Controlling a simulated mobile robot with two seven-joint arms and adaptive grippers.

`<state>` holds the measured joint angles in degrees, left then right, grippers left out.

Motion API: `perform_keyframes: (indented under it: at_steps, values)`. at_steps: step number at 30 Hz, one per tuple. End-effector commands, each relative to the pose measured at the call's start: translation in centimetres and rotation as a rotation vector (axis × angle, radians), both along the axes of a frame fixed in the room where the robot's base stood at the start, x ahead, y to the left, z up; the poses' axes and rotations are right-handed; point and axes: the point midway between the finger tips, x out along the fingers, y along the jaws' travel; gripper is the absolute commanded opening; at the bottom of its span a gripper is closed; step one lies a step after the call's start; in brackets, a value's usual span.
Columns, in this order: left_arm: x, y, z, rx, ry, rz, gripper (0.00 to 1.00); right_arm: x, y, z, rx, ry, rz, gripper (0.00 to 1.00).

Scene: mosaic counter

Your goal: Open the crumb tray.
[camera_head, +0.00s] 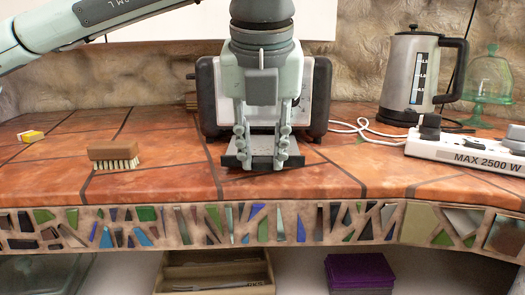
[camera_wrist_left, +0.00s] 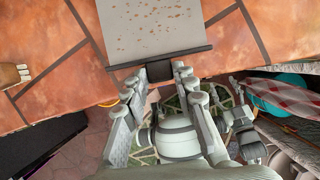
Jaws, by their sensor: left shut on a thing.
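The toaster (camera_head: 321,93) is white with black ends and stands on the tiled counter, mostly hidden behind my left gripper (camera_head: 262,160). The crumb tray shows as a dark plate (camera_head: 230,161) low at the toaster's front. In the left wrist view the crumb tray (camera_wrist_left: 152,25) is a flat grey sheet strewn with brown crumbs, with a dark front bar and a black handle (camera_wrist_left: 159,71). My left gripper (camera_wrist_left: 165,85) is shut on this handle. The crumb-covered sheet lies exposed behind the bar; its far end is out of frame.
A wooden brush (camera_head: 115,154) and a small yellow box (camera_head: 31,136) lie to the left. A power strip (camera_head: 465,152), a steel kettle (camera_head: 408,75) and a green glass dome (camera_head: 488,82) stand to the right. A white cable (camera_head: 362,128) runs beside the toaster. The mosaic counter edge (camera_head: 300,225) is in front.

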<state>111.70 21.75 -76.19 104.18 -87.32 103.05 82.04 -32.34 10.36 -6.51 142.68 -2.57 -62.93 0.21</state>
Motion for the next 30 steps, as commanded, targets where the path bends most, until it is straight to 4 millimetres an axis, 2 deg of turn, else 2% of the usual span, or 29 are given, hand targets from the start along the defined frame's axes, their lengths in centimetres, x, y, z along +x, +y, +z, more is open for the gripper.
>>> perform_keyframes:
  at_steps: [1,6,17,20,30]
  values:
    - [0.0,0.0,0.1,0.0,-0.001,0.0,0.28,0.0,0.0,0.0,0.0,0.001,0.0,0.54]
    - [0.0,0.0,0.0,0.0,-0.001,0.0,0.48,0.0,0.0,0.0,0.0,0.002,0.0,0.54]
    - [-0.2,0.0,0.5,-0.001,-0.002,0.0,0.48,0.0,-0.1,-0.1,-0.002,0.003,-0.002,0.54]
    - [-0.6,-0.1,1.7,-0.002,-0.003,0.0,0.48,0.0,-0.1,0.0,-0.002,0.003,-0.002,0.54]
    - [-3.3,0.0,8.3,-0.002,-0.003,0.0,0.48,0.0,-0.1,-0.1,-0.001,0.003,-0.001,0.54]
